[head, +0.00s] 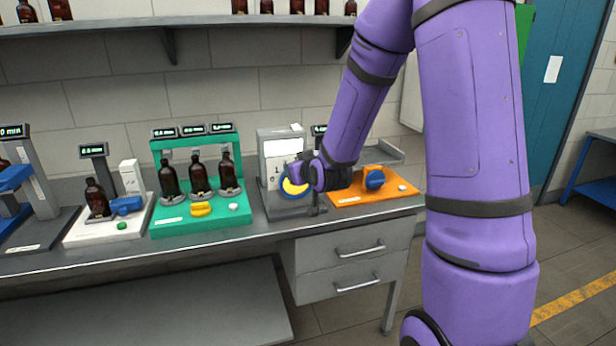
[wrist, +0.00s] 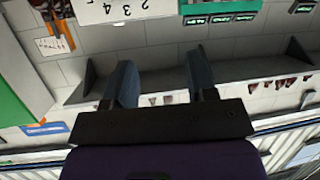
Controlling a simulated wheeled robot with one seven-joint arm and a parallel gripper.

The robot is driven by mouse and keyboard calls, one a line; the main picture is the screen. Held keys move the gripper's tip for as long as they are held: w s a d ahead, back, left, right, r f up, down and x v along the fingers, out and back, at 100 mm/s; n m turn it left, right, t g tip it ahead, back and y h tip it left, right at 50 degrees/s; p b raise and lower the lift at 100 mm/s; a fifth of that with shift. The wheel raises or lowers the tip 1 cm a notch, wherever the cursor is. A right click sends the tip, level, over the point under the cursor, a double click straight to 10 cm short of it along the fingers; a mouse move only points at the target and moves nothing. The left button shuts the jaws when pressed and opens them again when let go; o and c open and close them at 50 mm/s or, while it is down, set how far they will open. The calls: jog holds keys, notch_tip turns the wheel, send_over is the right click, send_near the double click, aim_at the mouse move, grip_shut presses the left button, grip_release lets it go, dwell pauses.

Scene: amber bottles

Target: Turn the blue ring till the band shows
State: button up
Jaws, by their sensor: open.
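A blue ring (head: 296,193) with a yellow crescent-shaped patch (head: 293,187) sits on the front of the grey station (head: 268,142), below its white numbered panel (head: 275,155). My gripper (head: 311,181) is right beside the ring at its right in the head view and hides part of it. I cannot tell whether they touch. In the wrist view my gripper (wrist: 161,68) is open with nothing between its fingers. The numbered panel (wrist: 120,8) shows upside down at the top there; the ring is out of that view.
An orange station (head: 350,200) with a blue knob (head: 375,180) stands just right of my gripper. A shelf (head: 120,28) with bottles runs above.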

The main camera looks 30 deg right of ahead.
jog(key=d+f+m+t+h, duration=0.3)
jog(key=d+f+t, duration=0.1)
jog(key=d+f, duration=0.4)
jog(key=a+f+x, duration=0.1)
jog(key=x, duration=1)
jog(key=shift+w+a+f, duration=0.2)
jog(key=shift+w+f, duration=0.05)
jog(key=shift+f, duration=0.15)
jog(key=c, duration=0.9)
